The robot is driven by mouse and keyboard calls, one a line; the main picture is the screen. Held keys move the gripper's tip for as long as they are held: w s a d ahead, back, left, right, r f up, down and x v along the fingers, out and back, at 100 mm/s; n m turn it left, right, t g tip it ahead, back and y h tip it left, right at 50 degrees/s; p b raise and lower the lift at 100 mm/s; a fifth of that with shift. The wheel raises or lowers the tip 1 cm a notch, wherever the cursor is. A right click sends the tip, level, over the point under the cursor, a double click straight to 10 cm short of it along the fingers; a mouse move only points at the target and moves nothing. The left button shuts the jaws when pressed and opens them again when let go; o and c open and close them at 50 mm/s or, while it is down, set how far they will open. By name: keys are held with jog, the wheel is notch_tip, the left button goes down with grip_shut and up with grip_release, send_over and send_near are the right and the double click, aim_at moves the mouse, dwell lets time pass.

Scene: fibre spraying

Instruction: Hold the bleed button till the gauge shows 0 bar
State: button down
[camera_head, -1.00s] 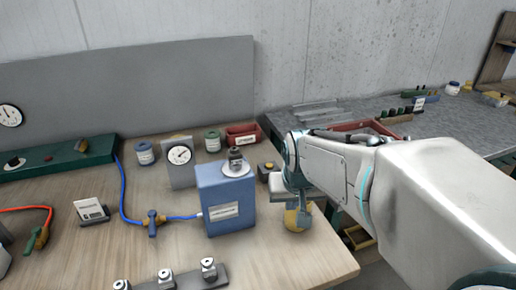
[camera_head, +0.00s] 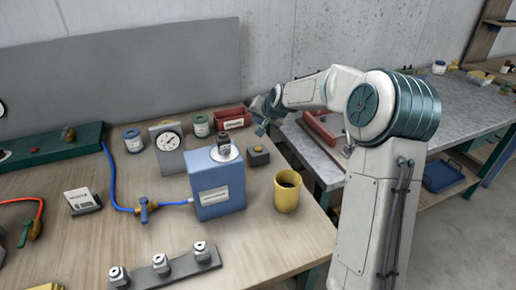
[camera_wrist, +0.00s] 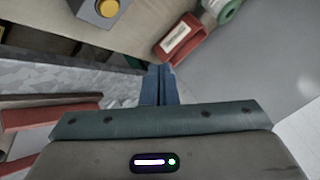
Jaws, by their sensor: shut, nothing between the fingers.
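The box with a round yellow button (camera_wrist: 107,7) is at the top left of the wrist view. In the head view this small dark box (camera_head: 258,157) sits on the wooden bench, right of the blue box. A round white gauge (camera_head: 168,141) is on a grey stand behind the blue box. Its needle is too small to read surely. My gripper (camera_head: 262,128) is behind and above the button box, apart from it. In the wrist view its blue fingers (camera_wrist: 160,84) are together and empty.
The blue box (camera_head: 218,188) has a blue hose to a valve (camera_head: 146,208). A yellow mug (camera_head: 287,191) stands in front of the button box. A red bin (camera_head: 232,118) is left of my gripper. A grey metal table (camera_head: 322,165) lies right, past a gap.

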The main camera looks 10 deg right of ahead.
aim_at(260, 150)
jog(key=shift+f, duration=0.1)
jog(key=shift+f+b, duration=2.9)
jog(key=shift+f, duration=1.45)
jog(key=shift+f+b, duration=0.4)
jog(key=shift+b, duration=0.05)
